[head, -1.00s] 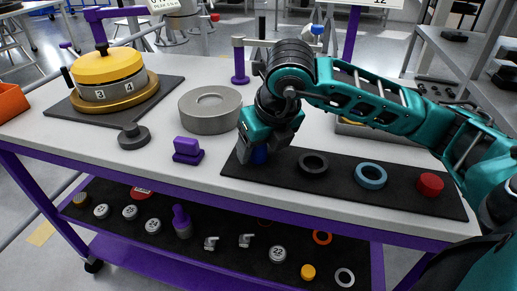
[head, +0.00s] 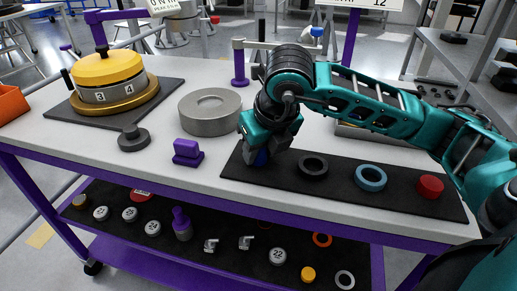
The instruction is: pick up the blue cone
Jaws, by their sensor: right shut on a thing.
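The blue cone (head: 261,158) is at the left end of the black mat (head: 339,189), mostly hidden by my right gripper (head: 263,148). Only a small blue patch shows below and between the fingers. My right gripper points down and is shut on the cone. I cannot tell whether the cone still touches the mat. My left gripper is not in view.
A black ring (head: 313,167), a blue ring (head: 371,178) and a red cylinder (head: 430,186) stand on the mat to the right. A purple block (head: 187,153) and a grey disc (head: 209,112) are to the left. A yellow-topped housing (head: 107,75) stands far left.

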